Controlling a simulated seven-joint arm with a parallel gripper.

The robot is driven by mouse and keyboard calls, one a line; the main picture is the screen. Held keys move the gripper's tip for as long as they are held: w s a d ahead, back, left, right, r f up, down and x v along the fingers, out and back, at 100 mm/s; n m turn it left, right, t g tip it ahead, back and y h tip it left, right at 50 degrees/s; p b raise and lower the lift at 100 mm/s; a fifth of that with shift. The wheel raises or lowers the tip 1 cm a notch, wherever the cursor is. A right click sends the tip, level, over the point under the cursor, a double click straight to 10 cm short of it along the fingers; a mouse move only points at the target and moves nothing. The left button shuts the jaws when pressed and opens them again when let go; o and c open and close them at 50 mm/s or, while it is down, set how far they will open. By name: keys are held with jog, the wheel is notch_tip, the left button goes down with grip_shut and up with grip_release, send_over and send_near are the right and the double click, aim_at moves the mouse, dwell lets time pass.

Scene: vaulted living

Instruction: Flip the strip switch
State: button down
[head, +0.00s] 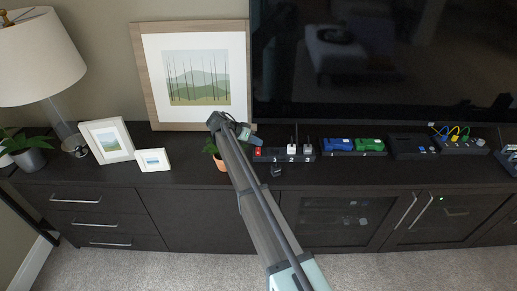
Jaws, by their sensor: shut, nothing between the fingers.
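The power strip (272,155) lies on the dark cabinet top, below the left part of the television. It is dark, with a small red switch (258,151) at its left end and numbered sockets with plugs to the right. I cannot tell which way the switch is tipped. My gripper (254,140) is small in the head view, at the end of my arm, just above and behind the strip's left end. It is shut and holds nothing. I cannot tell whether it touches the strip.
A potted plant (220,160) stands left of the strip, partly hidden by my arm. A large framed picture (150,75) leans behind. The television (385,60) stands behind the strip. Blue and green devices (353,145) sit to the right. Small frames (107,141) and a lamp (38,55) are left.

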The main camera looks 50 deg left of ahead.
aim_at(256, 150)
jog(key=shift+f, duration=0.15)
jog(key=shift+f, duration=0.25)
jog(key=shift+w+f, duration=0.1)
jog(key=shift+f, duration=0.25)
dwell(1.0)
jog(key=shift+r, duration=0.2)
jog(key=shift+r, duration=0.55)
dwell(0.3)
jog(key=shift+s+d+r, duration=0.15)
jog(key=shift+s+r, duration=0.05)
jog(key=shift+r, duration=1.1)
jog(key=shift+s+d+r, duration=0.1)
jog(key=shift+s+r, duration=0.05)
jog(key=shift+r, duration=1.1)
